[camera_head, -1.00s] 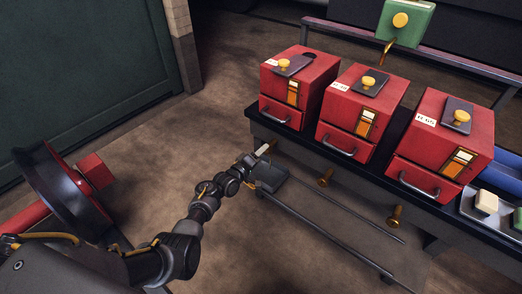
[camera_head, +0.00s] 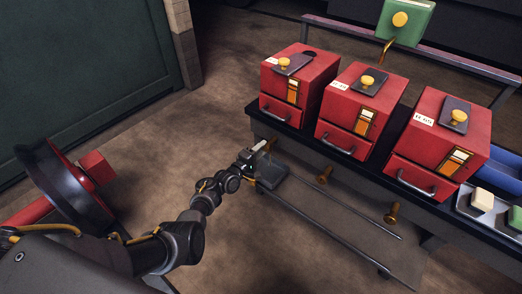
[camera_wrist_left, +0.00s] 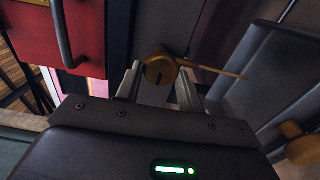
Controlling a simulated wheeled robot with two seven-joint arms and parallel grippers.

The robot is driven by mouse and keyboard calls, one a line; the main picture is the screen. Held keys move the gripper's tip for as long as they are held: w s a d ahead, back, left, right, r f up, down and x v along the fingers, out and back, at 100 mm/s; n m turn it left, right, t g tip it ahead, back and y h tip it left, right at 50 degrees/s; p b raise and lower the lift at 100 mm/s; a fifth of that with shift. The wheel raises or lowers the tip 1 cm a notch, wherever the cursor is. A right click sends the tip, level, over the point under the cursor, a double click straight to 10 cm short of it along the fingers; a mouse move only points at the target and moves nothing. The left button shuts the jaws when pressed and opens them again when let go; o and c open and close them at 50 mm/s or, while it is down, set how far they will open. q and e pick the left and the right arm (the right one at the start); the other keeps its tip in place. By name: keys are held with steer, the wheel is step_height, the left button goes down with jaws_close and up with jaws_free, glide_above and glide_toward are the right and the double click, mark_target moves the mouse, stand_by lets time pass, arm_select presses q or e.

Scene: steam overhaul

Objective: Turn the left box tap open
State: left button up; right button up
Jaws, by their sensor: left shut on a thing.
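The left box tap is brass, on the bench front below the left red box (camera_head: 300,85). My left gripper (camera_head: 262,148) is at this tap in the head view. In the left wrist view the fingers of my left gripper (camera_wrist_left: 160,88) stand on either side of the tap, shut on it. In the head view the tap is mostly hidden by the gripper. My right gripper is not in view.
Two more brass taps, a middle one (camera_head: 324,175) and a right one (camera_head: 392,213), stick out along the bench front. A grey shelf (camera_head: 330,215) lies below them. The red boxes have drawer handles above. A dark wheel (camera_head: 62,190) stands at the left; open floor lies between.

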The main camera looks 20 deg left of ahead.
arm_select(q)
steer(key=o, duration=1)
steer(key=p+v, duration=0.3)
steer(key=v, duration=0.7)
steer(key=shift+s+a, duration=0.15)
steer(key=shift+s, duration=0.2)
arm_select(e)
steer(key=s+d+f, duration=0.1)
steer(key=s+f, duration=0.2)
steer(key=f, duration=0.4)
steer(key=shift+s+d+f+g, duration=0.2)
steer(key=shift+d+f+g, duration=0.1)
arm_select(q)
steer(key=shift+f, duration=0.1)
